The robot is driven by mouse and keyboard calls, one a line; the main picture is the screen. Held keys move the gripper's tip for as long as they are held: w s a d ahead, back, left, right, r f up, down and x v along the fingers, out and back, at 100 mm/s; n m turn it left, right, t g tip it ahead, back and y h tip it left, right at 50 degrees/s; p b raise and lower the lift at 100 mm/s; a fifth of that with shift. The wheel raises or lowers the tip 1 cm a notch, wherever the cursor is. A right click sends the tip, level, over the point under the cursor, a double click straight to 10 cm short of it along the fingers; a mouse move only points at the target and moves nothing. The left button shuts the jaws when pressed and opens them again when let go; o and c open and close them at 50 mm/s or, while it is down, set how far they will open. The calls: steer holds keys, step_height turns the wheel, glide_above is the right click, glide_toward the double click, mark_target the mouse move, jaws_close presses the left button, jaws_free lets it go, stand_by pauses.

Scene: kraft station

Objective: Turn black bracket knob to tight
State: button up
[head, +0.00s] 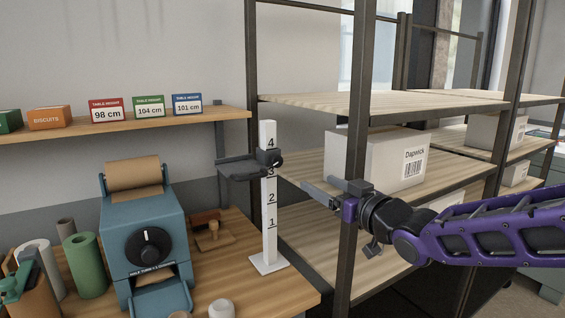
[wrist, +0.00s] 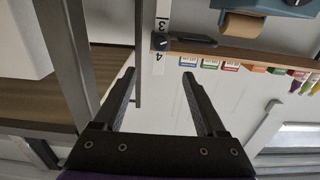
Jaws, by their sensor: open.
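A white upright post (head: 270,205) with the numbers 1 to 4 stands on the wooden table. A black bracket (head: 235,170) is on it between 3 and 4, its arms reaching left. In the upside-down wrist view, the bracket (wrist: 192,43) and knob (wrist: 163,43) are beyond my fingertips. My gripper (head: 317,188) is open and empty, right of the post and apart from it. Its two fingers (wrist: 158,74) also show in the wrist view.
A dark shelf upright (head: 352,100) stands close to my gripper. A white carton (head: 360,158) sits on the shelf behind it. A blue paper dispenser (head: 150,225) with a black dial and a small wooden stand (head: 213,232) are left of the post.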

mark_target(278, 160)
steer(key=b+x, duration=0.1)
steer(key=x, duration=1.6)
steer(key=shift+w+a, duration=0.15)
steer(key=shift+a, duration=0.05)
steer(key=shift+r, duration=0.1)
jaws_close()
